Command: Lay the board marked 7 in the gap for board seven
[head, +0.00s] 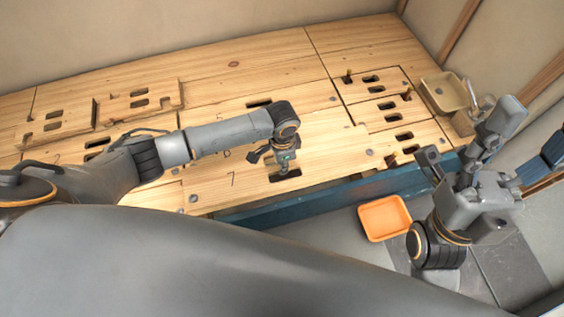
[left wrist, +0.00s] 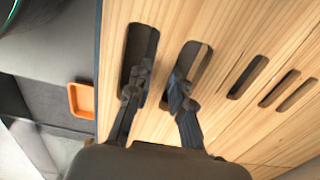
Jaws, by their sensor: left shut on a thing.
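The board marked 7 (head: 222,190) is pale wood and lies along the front edge of the floor, beside the blue edge beam. My left gripper (head: 284,170) is over its hand slots. In the left wrist view the fingers of my left gripper (left wrist: 154,94) stand at two dark slots, shut on the strip of board (left wrist: 163,62) between them. The board looks about level with its neighbours; I cannot tell whether it is seated in the gap or slightly raised. The gap itself is hidden under it. My right gripper (head: 465,140) is away at the right; its fingers are unclear.
Other slotted boards (head: 375,85) lie at the back right and at the left. A yellowish tray (head: 443,93) stands at the right end. An orange tray (head: 385,217) lies on the lower grey floor past the blue beam (head: 330,193). The middle boards are clear.

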